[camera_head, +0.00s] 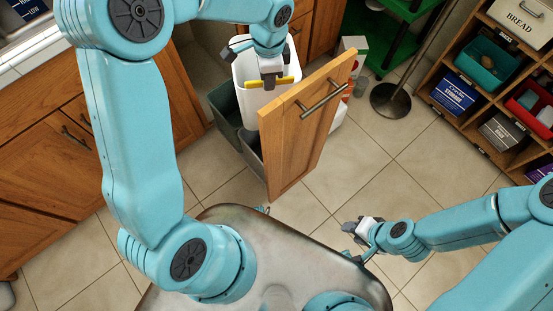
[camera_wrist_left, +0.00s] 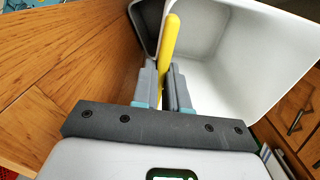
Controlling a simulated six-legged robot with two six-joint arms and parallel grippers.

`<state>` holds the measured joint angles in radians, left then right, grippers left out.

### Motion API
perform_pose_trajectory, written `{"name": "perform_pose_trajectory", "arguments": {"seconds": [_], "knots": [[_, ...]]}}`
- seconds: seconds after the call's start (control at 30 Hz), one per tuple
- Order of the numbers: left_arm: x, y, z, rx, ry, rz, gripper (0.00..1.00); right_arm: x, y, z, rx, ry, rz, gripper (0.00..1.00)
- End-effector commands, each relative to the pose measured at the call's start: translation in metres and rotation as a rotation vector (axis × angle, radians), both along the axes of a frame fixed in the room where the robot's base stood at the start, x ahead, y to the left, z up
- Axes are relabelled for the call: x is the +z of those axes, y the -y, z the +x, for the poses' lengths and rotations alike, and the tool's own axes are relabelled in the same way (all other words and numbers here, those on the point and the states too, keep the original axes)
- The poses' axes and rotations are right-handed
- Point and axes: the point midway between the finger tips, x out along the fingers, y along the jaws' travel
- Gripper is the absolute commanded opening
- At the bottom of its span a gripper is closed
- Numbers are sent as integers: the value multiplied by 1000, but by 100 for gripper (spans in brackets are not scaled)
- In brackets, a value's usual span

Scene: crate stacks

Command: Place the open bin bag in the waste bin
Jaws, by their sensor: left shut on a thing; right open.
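The white open bin bag (camera_head: 241,70) looks like a stiff box with an open top and a yellow strip (camera_head: 284,82) at its near edge. My left gripper (camera_head: 269,83) is shut on the yellow strip. In the left wrist view the yellow strip (camera_wrist_left: 170,38) stands between my left fingers (camera_wrist_left: 166,88), with the bag's white inside (camera_wrist_left: 225,75) to the right. The grey waste bin (camera_head: 222,100) is in the pulled-out cabinet drawer, below and around the bag; how deep the bag sits is hidden. My right gripper (camera_head: 352,228) is open and empty, apart from the bin.
The wooden drawer front (camera_head: 292,140) stands close to my left gripper, its handle (camera_head: 322,99) facing right. Wooden cabinets (camera_head: 60,150) line the left. A metal stand base (camera_head: 391,100) and a shelf of boxes (camera_head: 480,75) are at right. Tiled floor (camera_head: 375,160) is clear between.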

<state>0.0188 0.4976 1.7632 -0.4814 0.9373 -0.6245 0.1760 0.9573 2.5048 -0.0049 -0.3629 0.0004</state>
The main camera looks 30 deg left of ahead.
Motion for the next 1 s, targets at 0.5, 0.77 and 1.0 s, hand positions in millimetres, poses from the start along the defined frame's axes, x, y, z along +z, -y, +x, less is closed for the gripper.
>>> {"name": "perform_pose_trajectory", "arguments": {"seconds": [0.5, 0.77, 1.0], "knots": [[-64, -40, -34, -928, -33, -29, 0, 19, 0, 0, 0, 0, 0, 43], [-87, -40, -38, -1059, -35, -38, 0, 16, 0, 0, 0, 0, 0, 43], [-158, -39, -38, -1059, -35, -39, 0, -1, 0, 0, 0, 0, 0, 43]]}}
